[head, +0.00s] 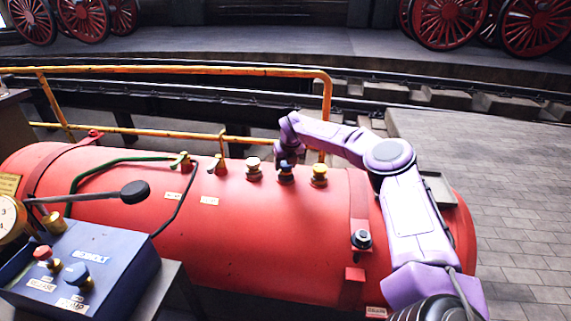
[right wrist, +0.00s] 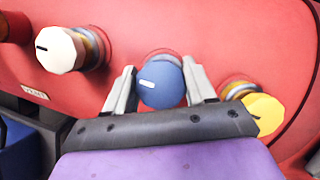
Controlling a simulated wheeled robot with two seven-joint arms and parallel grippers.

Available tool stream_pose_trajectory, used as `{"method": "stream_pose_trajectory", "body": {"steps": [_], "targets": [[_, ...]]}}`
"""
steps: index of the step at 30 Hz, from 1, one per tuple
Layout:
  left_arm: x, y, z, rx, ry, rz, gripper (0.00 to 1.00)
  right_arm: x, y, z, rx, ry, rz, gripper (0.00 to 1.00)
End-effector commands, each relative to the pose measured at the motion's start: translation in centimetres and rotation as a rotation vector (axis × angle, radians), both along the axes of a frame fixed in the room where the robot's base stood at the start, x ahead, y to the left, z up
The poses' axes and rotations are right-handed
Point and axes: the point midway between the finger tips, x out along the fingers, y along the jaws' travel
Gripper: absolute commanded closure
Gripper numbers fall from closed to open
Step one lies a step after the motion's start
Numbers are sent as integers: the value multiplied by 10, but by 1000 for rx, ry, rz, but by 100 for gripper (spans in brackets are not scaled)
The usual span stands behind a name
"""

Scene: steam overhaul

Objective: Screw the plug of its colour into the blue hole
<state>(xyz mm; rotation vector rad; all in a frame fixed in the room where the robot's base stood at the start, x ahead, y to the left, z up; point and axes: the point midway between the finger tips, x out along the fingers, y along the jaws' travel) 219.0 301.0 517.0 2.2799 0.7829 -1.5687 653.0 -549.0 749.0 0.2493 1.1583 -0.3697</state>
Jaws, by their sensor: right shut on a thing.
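The blue plug (head: 286,177) is in the middle of a row of three on top of the red boiler (head: 250,230). In the right wrist view the blue plug (right wrist: 161,82) shows its round head with a white mark. My right gripper (head: 287,160) is above the boiler, its fingers (right wrist: 160,88) shut on the plug from both sides. The plug's head hides the blue hole, so I cannot tell how deep the plug sits. My left gripper is not in view.
A white plug (head: 254,169) stands to the left of the blue one and a yellow plug (head: 319,175) to the right, both close by. A yellow rail (head: 180,70) runs behind the boiler. A blue control box (head: 85,265) with knobs stands at front left.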

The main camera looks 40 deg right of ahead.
Motion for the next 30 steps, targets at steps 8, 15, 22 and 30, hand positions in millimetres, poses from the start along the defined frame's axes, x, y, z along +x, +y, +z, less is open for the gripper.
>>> {"method": "stream_pose_trajectory", "body": {"steps": [8,15,22,30], "targets": [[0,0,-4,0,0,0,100,0,0,-3,0,-1,0,86],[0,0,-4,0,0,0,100,0,0,-3,0,-1,0,86],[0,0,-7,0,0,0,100,0,0,-4,0,-1,0,36],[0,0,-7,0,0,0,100,0,0,-4,0,0,0,16]]}}
